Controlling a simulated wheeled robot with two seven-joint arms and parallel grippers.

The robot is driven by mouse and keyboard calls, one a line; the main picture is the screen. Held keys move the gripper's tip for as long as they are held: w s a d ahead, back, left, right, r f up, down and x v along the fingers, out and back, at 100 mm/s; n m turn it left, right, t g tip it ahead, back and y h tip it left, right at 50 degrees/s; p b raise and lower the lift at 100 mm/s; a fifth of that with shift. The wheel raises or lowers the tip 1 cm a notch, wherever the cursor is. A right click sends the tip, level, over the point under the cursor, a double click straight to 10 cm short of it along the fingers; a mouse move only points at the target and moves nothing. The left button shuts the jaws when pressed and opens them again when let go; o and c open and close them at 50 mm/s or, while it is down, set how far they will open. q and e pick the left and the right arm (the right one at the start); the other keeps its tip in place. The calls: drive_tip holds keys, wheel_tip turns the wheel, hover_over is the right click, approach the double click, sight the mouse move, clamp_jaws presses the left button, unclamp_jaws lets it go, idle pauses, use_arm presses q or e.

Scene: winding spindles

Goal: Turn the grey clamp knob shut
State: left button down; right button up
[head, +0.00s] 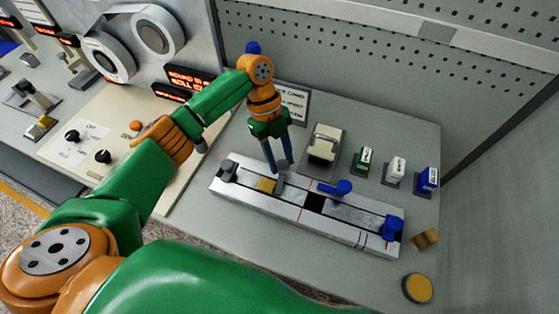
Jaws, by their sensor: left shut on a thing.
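A long light-grey fixture (346,232) with a slotted top lies on the bench. My left gripper (279,172) points down over its left half. Its fingers are closed on a small grey knob (281,184), which I take to be the grey clamp knob. The fingers partly hide the knob, so I cannot tell how far it is turned. A yellow piece (265,185) lies in the slot just left of the knob. My right gripper is not in view.
A dark grey block (228,171) sits at the fixture's left end. A blue handle (338,188) and a blue block (392,228) are further right on it. Behind stand a cream-topped device (323,143) and small green, white and blue boxes. A wooden block (426,238) lies at right.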

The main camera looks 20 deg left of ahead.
use_arm(q)
drive_tip(key=shift+w+m+g+y+b, duration=0.1)
drive_tip(key=shift+m+g+y+b, duration=0.2)
drive_tip(key=shift+m+b, duration=0.5)
drive_tip(key=shift+m, duration=0.4)
drive_tip(key=shift+c, duration=2.3)
unclamp_jaws()
drive_tip(key=shift+r, duration=0.1)
drive_tip(key=v, duration=0.7)
drive_tip(key=shift+d+r, duration=0.1)
